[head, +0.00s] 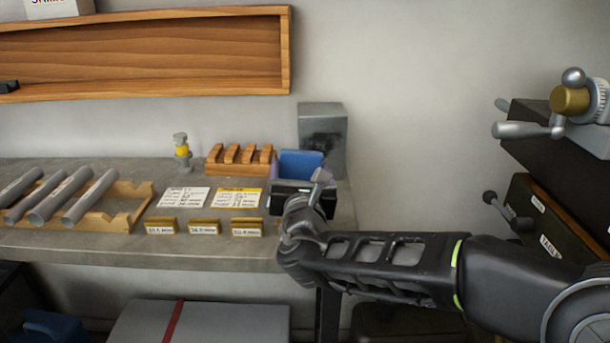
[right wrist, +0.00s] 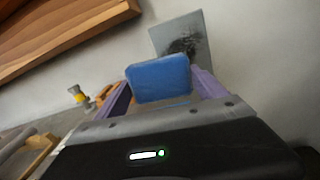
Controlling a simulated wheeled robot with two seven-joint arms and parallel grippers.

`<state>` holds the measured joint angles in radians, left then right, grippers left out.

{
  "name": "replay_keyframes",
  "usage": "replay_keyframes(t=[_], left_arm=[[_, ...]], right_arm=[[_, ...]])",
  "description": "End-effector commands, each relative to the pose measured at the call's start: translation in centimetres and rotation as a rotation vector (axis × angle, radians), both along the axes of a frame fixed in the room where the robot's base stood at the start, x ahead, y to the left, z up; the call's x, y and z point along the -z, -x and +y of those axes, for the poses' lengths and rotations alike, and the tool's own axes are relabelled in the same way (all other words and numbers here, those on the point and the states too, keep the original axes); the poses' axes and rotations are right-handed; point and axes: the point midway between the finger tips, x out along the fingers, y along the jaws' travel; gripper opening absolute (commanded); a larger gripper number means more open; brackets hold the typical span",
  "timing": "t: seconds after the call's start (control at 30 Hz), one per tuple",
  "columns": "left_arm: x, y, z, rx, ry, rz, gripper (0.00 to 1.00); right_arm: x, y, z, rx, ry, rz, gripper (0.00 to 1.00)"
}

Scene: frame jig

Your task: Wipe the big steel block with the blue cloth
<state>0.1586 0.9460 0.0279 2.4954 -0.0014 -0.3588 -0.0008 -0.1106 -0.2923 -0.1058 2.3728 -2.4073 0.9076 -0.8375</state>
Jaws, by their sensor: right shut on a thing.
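The big steel block (head: 322,120) stands upright at the back right of the bench, with a dark smudge on its front face. It also shows in the right wrist view (right wrist: 182,32). My right gripper (head: 297,165) is shut on the blue cloth (head: 301,163), which looks like a folded pad. In the right wrist view the cloth (right wrist: 160,79) sits between the two purple fingers, in front of the block. The cloth overlaps the lower part of the block in the picture; I cannot tell whether they touch. My left gripper is not in view.
A slotted wooden rack (head: 238,160) stands left of the block, with a yellow-and-grey bottle (head: 182,150) beyond it. Grey tubes (head: 75,195) lie on a wooden holder at the left. Paper cards (head: 184,197) and small labelled blocks (head: 204,227) lie near the front edge.

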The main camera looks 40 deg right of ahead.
Motion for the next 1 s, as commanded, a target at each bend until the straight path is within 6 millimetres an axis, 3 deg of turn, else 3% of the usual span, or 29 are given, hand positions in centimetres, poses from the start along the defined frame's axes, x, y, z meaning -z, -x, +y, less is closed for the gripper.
replay_keyframes(t=[0.33,0.8,1.0], left_arm=[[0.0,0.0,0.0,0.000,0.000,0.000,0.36],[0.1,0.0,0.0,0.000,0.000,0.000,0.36],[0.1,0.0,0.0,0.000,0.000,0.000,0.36]], right_arm=[[0.0,-0.7,-0.5,0.002,0.001,0.001,0.49],[0.0,-4.3,-3.0,0.003,0.000,0.002,0.49],[0.0,-4.9,-3.4,0.003,0.001,0.001,0.49]])
